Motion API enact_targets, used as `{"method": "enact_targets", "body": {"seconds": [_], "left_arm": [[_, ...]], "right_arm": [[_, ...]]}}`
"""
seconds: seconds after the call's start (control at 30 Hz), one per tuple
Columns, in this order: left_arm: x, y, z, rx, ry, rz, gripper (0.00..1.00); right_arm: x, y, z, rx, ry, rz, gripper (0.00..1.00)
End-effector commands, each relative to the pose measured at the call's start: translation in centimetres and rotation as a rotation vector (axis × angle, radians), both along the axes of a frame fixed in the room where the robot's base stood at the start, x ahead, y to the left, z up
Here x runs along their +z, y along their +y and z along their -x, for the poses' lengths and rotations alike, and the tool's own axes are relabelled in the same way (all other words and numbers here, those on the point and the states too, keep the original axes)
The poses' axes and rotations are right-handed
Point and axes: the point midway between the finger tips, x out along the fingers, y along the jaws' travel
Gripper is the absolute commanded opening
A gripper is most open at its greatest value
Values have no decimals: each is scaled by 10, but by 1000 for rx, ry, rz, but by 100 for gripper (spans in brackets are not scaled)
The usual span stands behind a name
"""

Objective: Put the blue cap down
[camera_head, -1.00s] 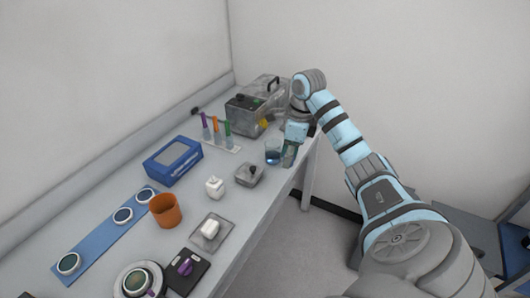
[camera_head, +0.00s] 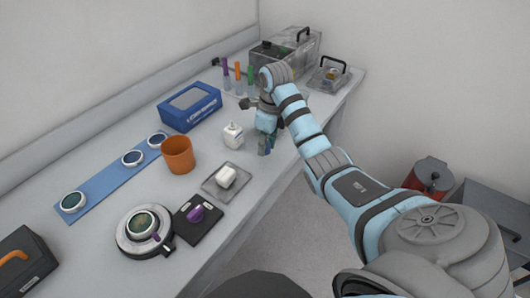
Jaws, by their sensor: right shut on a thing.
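My right gripper (camera_head: 265,149) is over the front part of the table, to the right of the white bottle (camera_head: 233,136). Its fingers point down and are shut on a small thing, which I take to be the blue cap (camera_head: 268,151). Only a bit of blue shows between the fingertips, and the fingers hide the rest. I cannot tell whether the cap touches the table. My left gripper is not in view.
The table's front edge is close to the gripper.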

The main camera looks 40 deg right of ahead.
Motion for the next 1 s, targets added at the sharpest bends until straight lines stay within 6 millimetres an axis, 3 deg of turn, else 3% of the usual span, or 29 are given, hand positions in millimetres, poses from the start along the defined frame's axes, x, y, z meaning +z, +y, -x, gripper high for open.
{"method": "enact_targets", "body": {"seconds": [0.03, 0.17, 0.53, 0.6, 0.7, 1.0], "left_arm": [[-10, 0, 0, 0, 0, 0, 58], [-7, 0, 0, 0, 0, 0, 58], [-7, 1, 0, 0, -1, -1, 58], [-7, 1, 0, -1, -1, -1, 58], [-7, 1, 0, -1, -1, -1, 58], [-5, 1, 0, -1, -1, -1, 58]], "right_arm": [[-16, 0, 1, 0, 2, 0, 16], [-35, 0, 1, -1, 1, -1, 16], [-40, 0, 0, 0, 0, 0, 16], [-40, 0, 0, 0, 0, 0, 32], [-40, 0, 0, 0, 0, 0, 45], [-37, 0, 0, 0, 0, 0, 45]]}}
